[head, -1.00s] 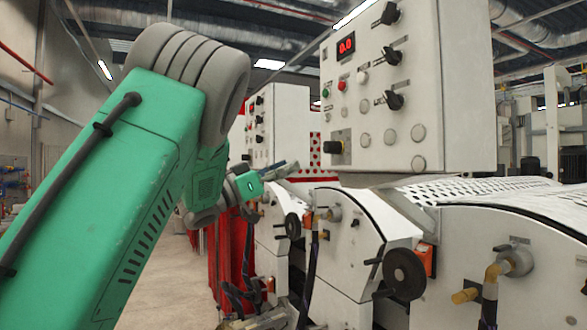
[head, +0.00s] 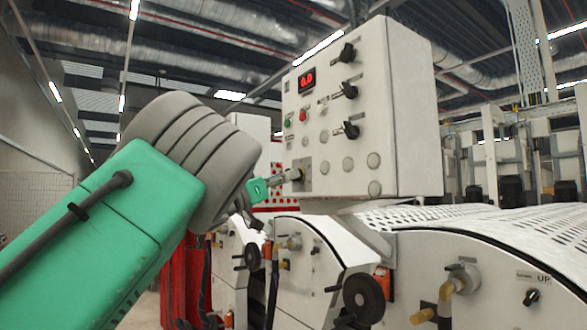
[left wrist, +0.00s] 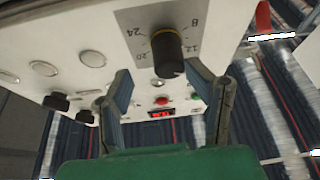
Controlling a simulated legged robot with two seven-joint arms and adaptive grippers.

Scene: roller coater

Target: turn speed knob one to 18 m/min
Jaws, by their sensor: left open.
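The speed knob (left wrist: 167,52), black with a yellow ring, sits on a grey dial plate (left wrist: 133,20) with numbers including 8, 12, 20 and 24. Its setting is not clear. In the head view the knob plate (head: 310,168) is at the panel's lower left. My left gripper (head: 284,178) is at the knob there, partly hiding it. In the left wrist view my left gripper (left wrist: 159,72) is open, with one finger on each side of the knob and visible gaps. The red display (head: 307,81) reads 0.0. My right gripper is not in view.
The white control box (head: 365,110) carries three black switches (head: 347,90), a green button (head: 288,124), a red button (head: 303,116) and several round caps. Below are machine rollers and a black handwheel (head: 363,296). Open floor shows at lower left.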

